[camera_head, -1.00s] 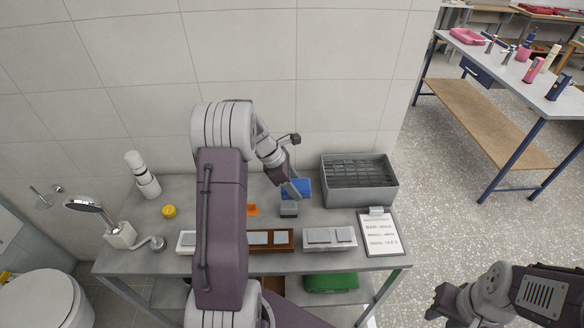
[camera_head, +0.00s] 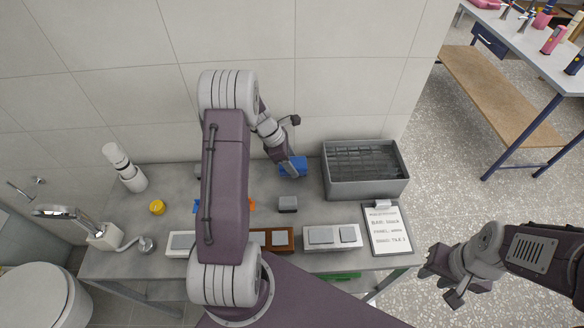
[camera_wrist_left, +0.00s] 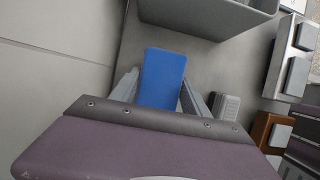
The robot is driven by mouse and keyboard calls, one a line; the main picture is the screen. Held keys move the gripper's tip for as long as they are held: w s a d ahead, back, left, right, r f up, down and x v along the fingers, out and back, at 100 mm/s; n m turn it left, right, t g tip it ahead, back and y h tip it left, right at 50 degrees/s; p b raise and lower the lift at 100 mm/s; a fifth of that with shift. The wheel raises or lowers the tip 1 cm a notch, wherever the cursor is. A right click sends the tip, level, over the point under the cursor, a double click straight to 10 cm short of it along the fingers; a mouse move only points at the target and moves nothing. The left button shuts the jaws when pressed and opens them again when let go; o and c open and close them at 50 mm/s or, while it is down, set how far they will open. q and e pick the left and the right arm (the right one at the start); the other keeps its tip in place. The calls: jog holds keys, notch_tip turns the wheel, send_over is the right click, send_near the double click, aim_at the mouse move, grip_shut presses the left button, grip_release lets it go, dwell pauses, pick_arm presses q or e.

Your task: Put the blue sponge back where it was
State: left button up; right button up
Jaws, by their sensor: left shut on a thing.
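The blue sponge (camera_head: 293,164) is at the back of the grey table, near the tiled wall and left of the grey crate. My left gripper (camera_head: 290,166) is shut on it. In the left wrist view the blue sponge (camera_wrist_left: 162,77) stands out between the two grey fingers (camera_wrist_left: 160,95). I cannot tell whether it touches the table. My right gripper (camera_head: 445,281) is open and empty, out over the floor right of the table.
The grey crate (camera_head: 365,190) with dark slats stands at the back right. A small grey block (camera_head: 288,204) lies in front of the sponge. Trays with grey tiles (camera_head: 332,238) and a clipboard (camera_head: 386,230) line the front. A yellow item (camera_head: 157,207) sits left.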

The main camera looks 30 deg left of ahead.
pick_arm(q)
jog(key=f, duration=0.2)
jog(key=shift+s+d+f, duration=0.2)
jog(key=shift+s+f, duration=0.1)
jog(key=shift+f, duration=0.1)
jog(key=shift+w+a+f, duration=0.15)
jog(key=shift+w+f, duration=0.1)
jog(key=o, duration=1.2)
jog(key=shift+s+r, duration=0.1)
jog(key=v, duration=1.2)
jog(key=s+d+f+m+g+y, duration=0.1)
jog(key=s+d+m+y, duration=0.2)
jog(key=s+d+m, duration=1.2)
jog(key=s+m, duration=0.1)
jog(key=m, duration=0.8)
jog(key=shift+y+p, duration=0.3)
jog(key=shift+y, duration=0.1)
